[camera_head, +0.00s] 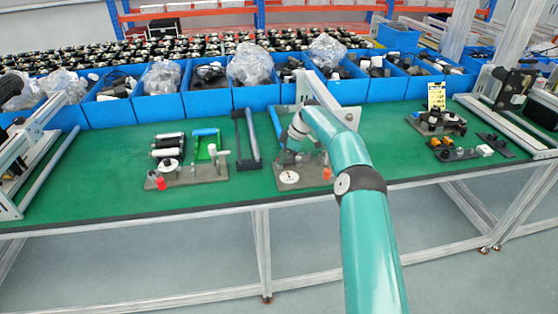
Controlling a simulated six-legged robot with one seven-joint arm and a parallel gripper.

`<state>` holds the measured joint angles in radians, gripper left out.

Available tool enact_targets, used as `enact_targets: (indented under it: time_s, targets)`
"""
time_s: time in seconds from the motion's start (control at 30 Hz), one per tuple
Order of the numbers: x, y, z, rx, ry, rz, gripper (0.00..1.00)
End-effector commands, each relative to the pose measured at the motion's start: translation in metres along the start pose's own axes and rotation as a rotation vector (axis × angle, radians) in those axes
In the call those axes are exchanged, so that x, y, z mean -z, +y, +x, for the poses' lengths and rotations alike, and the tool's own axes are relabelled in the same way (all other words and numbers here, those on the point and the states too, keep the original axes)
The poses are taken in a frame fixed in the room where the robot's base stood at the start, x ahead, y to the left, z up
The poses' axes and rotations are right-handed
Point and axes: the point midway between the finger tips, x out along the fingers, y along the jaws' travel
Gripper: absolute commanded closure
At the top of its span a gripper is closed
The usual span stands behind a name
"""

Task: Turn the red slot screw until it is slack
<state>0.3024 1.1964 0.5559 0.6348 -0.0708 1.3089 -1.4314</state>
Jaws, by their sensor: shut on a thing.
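My teal arm reaches over the green bench (95,170). My gripper (287,158) is small and partly hidden by the arm's wrist. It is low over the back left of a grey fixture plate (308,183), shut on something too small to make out. This plate carries a white round dial (289,177) and an orange-red part (327,173) at its right. A second grey plate (205,174), to the left, carries another dial (168,165) and a red part (160,184) at its front left corner. No screw slot can be made out on either red part.
Blue bins (160,108) with parts and plastic bags line the bench's back. A dark bracket with a blue-grey bar (252,138) stands between the plates. Black fixtures (436,122) sit at right, and metal frames stand at both ends. Bare green bench lies at the front left.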

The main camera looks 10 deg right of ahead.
Motion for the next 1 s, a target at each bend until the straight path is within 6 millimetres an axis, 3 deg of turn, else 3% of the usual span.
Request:
enact_targets:
  time_s: [0.03,0.1,0.47,1.0]
  targets:
    - [0.0023,0.0001,0.0004,-0.001,0.004,-0.001,0.79]
    - [0.0023,0.0000,0.0004,-0.001,0.003,-0.001,0.65]
    - [0.0015,-0.0005,-0.0008,-0.016,0.000,0.032,0.65]
    - [-0.0014,-0.0066,-0.0001,-0.286,-0.009,0.590,0.65]
